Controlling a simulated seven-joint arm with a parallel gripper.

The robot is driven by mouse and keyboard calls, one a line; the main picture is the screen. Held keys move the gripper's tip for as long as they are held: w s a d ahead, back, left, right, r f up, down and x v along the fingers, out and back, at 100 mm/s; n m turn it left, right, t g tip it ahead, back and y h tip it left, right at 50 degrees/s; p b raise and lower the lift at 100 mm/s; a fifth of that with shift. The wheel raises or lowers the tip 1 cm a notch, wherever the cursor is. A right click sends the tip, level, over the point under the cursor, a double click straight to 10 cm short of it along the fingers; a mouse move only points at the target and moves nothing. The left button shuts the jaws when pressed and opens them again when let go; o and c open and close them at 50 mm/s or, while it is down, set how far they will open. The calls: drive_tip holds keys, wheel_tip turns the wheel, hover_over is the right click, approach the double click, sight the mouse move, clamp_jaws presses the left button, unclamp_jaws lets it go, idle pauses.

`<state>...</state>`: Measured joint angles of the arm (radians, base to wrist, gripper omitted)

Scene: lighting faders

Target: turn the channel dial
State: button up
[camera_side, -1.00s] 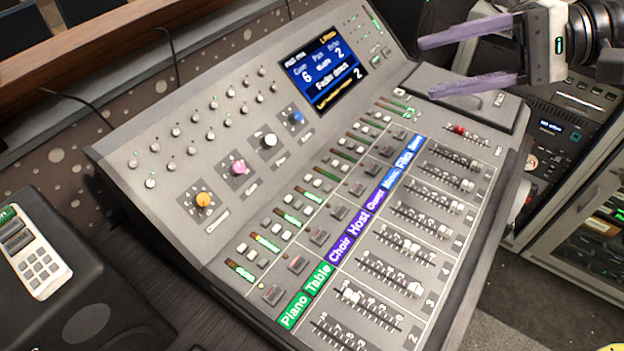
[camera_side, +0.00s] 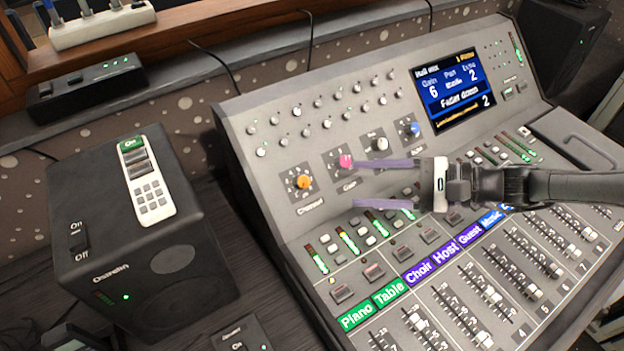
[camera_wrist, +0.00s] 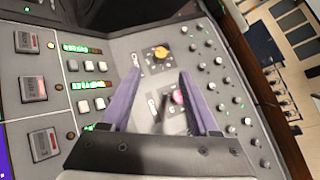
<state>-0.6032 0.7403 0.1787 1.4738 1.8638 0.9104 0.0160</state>
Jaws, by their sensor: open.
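The channel dial (camera_side: 304,182) is an orange knob on the sloped upper panel of the mixing desk, with "Channel" printed below it. It also shows in the wrist view (camera_wrist: 160,52), just beyond my fingertips. My gripper (camera_side: 356,183) is open and empty, with two purple fingers pointing left toward this dial. In the side view the dial lies left of the fingertips, apart from them. In the wrist view my gripper (camera_wrist: 161,72) has the pink dial (camera_wrist: 178,96) showing between its spread fingers. I cannot tell its height above the panel.
The pink dial (camera_side: 346,161), white dial (camera_side: 380,143) and blue dial (camera_side: 413,129) run up to the right. Small knobs (camera_side: 320,103) fill the panel behind. Faders (camera_side: 480,290) lie in front. A screen (camera_side: 453,90) stands upper right, and a black box (camera_side: 130,230) is left.

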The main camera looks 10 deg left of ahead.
sight(307, 182)
drive_tip(key=x, duration=1)
drive_tip(key=shift+a+f, duration=0.1)
drive_tip(key=shift+a, duration=0.1)
drive_tip(key=shift+c, duration=0.2)
clamp_jaws()
